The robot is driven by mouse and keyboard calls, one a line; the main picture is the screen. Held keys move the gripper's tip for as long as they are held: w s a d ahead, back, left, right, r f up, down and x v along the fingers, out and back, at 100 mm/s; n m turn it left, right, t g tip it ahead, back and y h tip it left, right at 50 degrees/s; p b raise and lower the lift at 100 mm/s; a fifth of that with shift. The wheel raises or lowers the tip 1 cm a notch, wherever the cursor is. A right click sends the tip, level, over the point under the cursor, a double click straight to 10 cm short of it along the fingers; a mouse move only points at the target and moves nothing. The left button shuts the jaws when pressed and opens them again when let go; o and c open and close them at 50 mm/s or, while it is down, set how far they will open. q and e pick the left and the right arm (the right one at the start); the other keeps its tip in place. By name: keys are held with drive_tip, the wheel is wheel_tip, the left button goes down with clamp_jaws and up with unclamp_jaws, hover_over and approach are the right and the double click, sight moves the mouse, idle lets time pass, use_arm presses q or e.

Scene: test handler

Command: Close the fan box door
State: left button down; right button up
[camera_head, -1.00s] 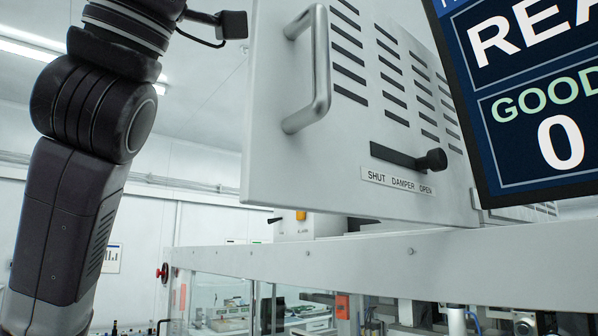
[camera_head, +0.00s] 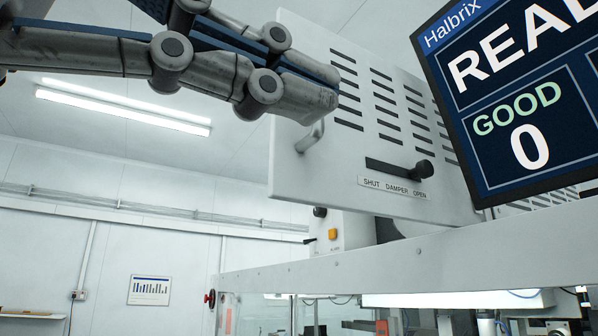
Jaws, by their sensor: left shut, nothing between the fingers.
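The fan box door (camera_head: 400,150) is a pale grey slotted panel in the upper middle of the view, standing open above a long machine beam. It carries a damper lever (camera_head: 399,170) with a black knob at its right end, over a label reading SHUT DAMPER OPEN. The door's bar handle (camera_head: 311,138) is at its left side, and only its lower end shows. My left gripper (camera_head: 325,88) comes in from the upper left, shut and empty. Its fingers overlap the upper left of the door and hide the upper handle; I cannot tell whether they touch. My right gripper is not in view.
A tilted dark screen (camera_head: 515,100) reading GOOD 0 stands close to the door's right edge. The pale beam (camera_head: 420,262) runs below the door. A small box with an orange button (camera_head: 333,234) is behind the door's lower edge. The room at left is open.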

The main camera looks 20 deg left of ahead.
sight(298, 169)
use_arm(q)
drive_tip(key=w+a+n+t+y+p, duration=0.1)
drive_tip(key=w+p, duration=0.1)
drive_tip(key=w, duration=0.2)
drive_tip(key=w+a+n+y+p, duration=0.1)
drive_tip(key=w+p, duration=0.1)
drive_tip(key=w, duration=0.1)
drive_tip(key=w+a+r+n+t+y+p, duration=0.1)
drive_tip(key=w+n+p, duration=0.1)
drive_tip(key=w, duration=0.2)
drive_tip(key=shift+w+a+t, duration=0.3)
drive_tip(key=shift+w+a, duration=0.05)
drive_tip(key=shift+a, duration=0.05)
drive_tip(key=shift+w+a+f, duration=0.1)
drive_tip(key=shift+a, duration=0.35)
drive_tip(key=shift+w+d, duration=0.1)
drive_tip(key=shift+d, duration=0.15)
